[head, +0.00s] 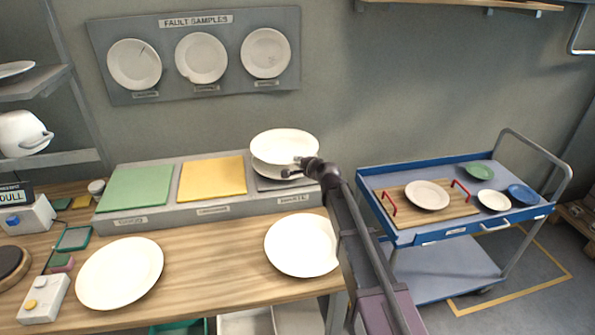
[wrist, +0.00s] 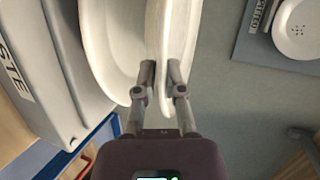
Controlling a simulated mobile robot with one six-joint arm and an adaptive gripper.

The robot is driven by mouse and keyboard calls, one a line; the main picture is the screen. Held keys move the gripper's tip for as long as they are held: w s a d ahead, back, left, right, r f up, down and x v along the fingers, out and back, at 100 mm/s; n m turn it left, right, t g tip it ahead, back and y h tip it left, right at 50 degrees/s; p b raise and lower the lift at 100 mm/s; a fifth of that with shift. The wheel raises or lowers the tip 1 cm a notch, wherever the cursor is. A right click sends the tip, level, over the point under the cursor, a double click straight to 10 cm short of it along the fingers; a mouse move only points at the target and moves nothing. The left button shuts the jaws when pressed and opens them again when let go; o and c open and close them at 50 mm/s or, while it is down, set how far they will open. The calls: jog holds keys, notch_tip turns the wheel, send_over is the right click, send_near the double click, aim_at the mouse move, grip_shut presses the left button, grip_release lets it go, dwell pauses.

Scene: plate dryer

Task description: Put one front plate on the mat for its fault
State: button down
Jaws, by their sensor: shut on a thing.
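My gripper (head: 300,166) is shut on the rim of a white plate (head: 284,143) above the grey mat (head: 268,184) at the right of the raised stand. In the wrist view the held plate (wrist: 172,35) passes between my fingers (wrist: 161,72). A second white plate (head: 272,172) is just under it, over the grey mat; I cannot tell whether the two touch. The green mat (head: 140,188) and yellow mat (head: 212,178) are bare. Two white plates lie in front on the wooden table, one at left (head: 120,273) and one at right (head: 301,245).
A fault samples board (head: 195,55) with three plates hangs on the wall behind. A blue trolley (head: 450,200) with several plates stands at right. A button box (head: 43,298) and small items crowd the table's left end. Bare table lies between the front plates.

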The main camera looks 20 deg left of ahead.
aim_at(298, 175)
jog(key=shift+f+b, duration=1.7)
jog(key=shift+f, duration=0.05)
jog(key=shift+f, duration=0.15)
jog(key=c, duration=1)
grip_release()
jog(key=p+v, duration=0.4)
jog(key=v, duration=0.8)
jog(key=shift+r, duration=0.25)
